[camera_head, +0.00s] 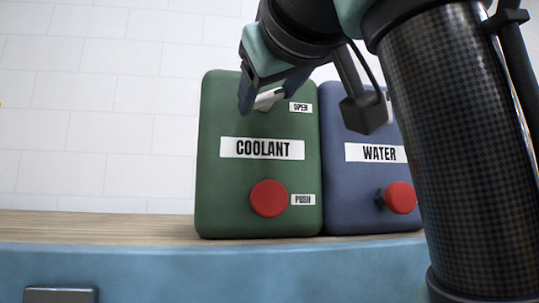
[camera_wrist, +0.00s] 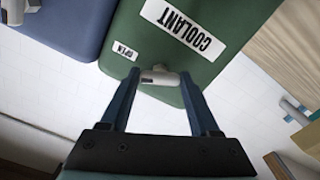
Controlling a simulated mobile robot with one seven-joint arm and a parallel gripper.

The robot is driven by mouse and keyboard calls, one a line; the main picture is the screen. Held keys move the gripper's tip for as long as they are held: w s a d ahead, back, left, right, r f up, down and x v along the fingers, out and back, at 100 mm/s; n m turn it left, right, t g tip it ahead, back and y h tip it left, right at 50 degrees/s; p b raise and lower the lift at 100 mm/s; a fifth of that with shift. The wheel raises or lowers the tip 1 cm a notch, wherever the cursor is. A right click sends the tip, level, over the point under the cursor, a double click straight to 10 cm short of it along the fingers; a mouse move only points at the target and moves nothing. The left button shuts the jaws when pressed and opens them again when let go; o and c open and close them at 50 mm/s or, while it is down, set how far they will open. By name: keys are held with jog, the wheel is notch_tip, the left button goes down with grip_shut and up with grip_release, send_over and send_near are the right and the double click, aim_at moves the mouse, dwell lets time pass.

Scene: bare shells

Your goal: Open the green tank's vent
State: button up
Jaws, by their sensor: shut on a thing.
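The green tank (camera_head: 222,190) is labelled COOLANT and stands upright on a wooden-topped counter. Its vent is a pale grey lever (camera_head: 268,98) near the top, beside a small OPEN label (camera_head: 300,107). In the wrist view the lever (camera_wrist: 158,77) lies crosswise between my two fingertips, at the edge of the green tank (camera_wrist: 140,30). My gripper (camera_head: 266,95) is shut on the lever, with a blue finger at each end of it. My fingers and wrist hide part of the tank's top in the head view.
A red PUSH button (camera_head: 268,198) is low on the green tank's front. A blue WATER tank (camera_head: 345,190) with its own red button (camera_head: 400,197) stands close on the right, partly behind my arm. The counter (camera_head: 100,225) is clear to the left.

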jog(key=m, duration=0.5)
jog(key=shift+b, duration=0.4)
dwell(0.3)
jog(key=o, duration=1.4)
jog(key=shift+c, duration=0.2)
jog(key=s+d+b, duration=0.2)
jog(key=s+b, duration=0.3)
jog(key=s, duration=0.7)
jog(key=shift+s+d, duration=0.3)
jog(key=shift+s, duration=0.05)
